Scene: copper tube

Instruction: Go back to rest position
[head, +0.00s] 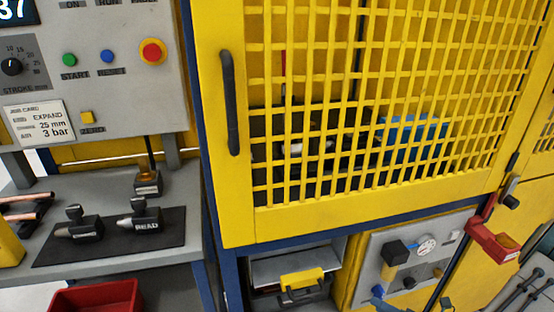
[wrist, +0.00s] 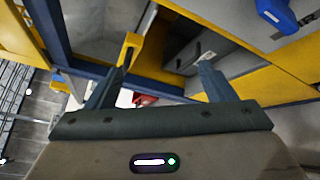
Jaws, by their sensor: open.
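My gripper (wrist: 158,78) shows in the wrist view, with its two fingers spread wide apart and nothing between them. Beyond the fingers, the wrist view shows yellow panels, a dark blue frame bar (wrist: 50,30) and a blue handle or knob (wrist: 277,14) at the upper right. A small red thing (wrist: 145,100) shows between the fingers, farther off. No finger is seen touching anything.
A yellow mesh door (head: 225,200) with a black handle (head: 230,103) looks shut. At left, a control panel (head: 105,100) stands above a grey bench with tool heads on a black mat (head: 110,243). A red bin (head: 95,298) is below.

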